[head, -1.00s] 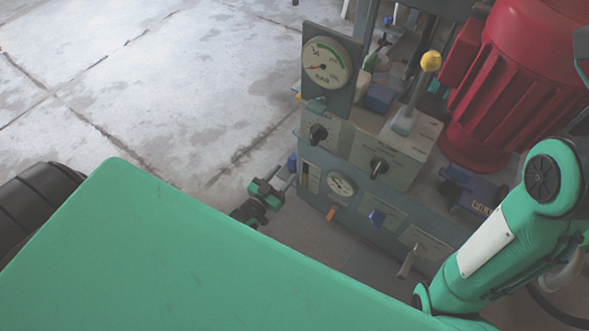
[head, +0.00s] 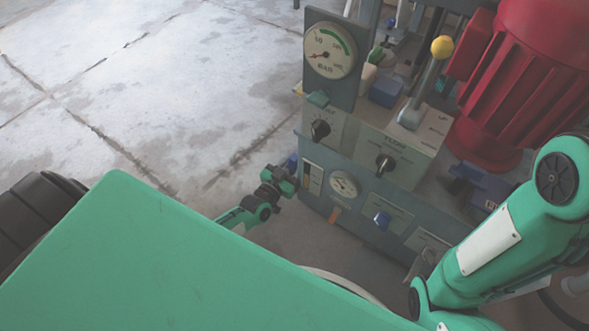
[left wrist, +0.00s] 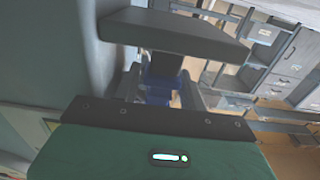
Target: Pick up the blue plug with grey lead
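A blue piece, which looks like the plug (head: 292,160), shows at the left edge of the press's control panel. In the left wrist view the blue plug (left wrist: 158,90) lies between my fingers, partly hidden by the dark block above and my gripper body. My left gripper (head: 287,183) is at the panel's left side, just short of the plug. Its grey fingers (left wrist: 163,92) stand apart on either side of the blue, and I see no clear contact. The grey lead cannot be made out. My right arm shows at the right, but its gripper is out of view.
The press's control panel (head: 360,200) carries knobs, dials and a pressure gauge (head: 330,50). A lever with a yellow knob (head: 442,46) and a red motor (head: 520,85) stand behind. Open concrete floor (head: 130,80) lies at the left.

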